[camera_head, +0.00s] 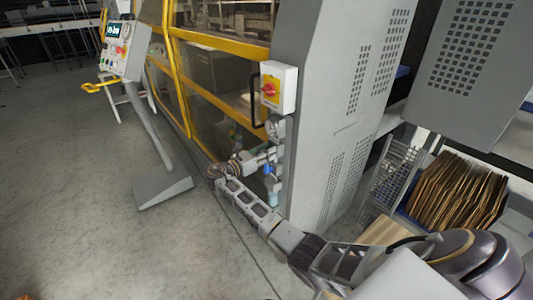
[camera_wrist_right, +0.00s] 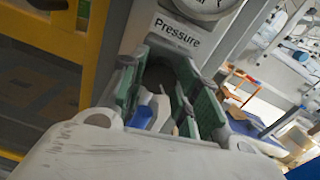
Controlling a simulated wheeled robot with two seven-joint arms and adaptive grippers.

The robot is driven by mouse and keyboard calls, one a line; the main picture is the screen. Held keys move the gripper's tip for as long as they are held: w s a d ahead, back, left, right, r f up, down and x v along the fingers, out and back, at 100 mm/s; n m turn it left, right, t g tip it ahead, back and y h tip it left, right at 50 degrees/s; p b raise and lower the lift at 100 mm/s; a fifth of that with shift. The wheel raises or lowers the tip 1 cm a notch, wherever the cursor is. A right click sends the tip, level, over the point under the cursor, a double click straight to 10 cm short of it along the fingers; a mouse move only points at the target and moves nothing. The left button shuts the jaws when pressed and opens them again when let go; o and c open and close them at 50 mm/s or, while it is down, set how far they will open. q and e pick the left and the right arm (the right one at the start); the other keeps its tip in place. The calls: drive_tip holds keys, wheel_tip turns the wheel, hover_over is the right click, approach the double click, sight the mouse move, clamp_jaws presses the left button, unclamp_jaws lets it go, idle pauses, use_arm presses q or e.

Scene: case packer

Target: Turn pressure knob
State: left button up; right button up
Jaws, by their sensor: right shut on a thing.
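The pressure knob (camera_wrist_right: 160,76) shows as a dark round piece under a white "Pressure" label (camera_wrist_right: 177,33) in the right wrist view. My right gripper (camera_wrist_right: 162,68) has its green-padded fingers on either side of the knob and is shut on it. In the head view my right gripper (camera_head: 268,157) reaches the small fittings at the machine's corner, below the round pressure gauge (camera_head: 273,128). The gauge's lower edge also shows in the wrist view (camera_wrist_right: 205,5). In the head view the knob is mostly hidden by the gripper. My left gripper is not in view.
A red and yellow switch box (camera_head: 285,88) sits above the gauge. The yellow-framed machine door (camera_head: 225,45) is to the left and the grey cabinet (camera_head: 325,100) to the right. A control-panel stand (camera_head: 160,150) stands at left. Flat cardboard (camera_head: 460,195) fills a rack at right.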

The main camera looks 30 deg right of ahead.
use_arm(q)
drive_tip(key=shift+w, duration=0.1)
use_arm(e)
drive_tip(key=shift+c, duration=0.2)
drive_tip(key=shift+m+p, duration=0.3)
drive_tip(key=shift+m, duration=1.5)
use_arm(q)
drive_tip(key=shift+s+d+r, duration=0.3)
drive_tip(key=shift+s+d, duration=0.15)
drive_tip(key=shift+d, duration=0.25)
use_arm(e)
drive_tip(key=shift+m, duration=0.8)
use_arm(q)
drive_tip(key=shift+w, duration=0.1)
use_arm(e)
drive_tip(key=o, duration=1.1)
drive_tip(key=shift+c, duration=0.2)
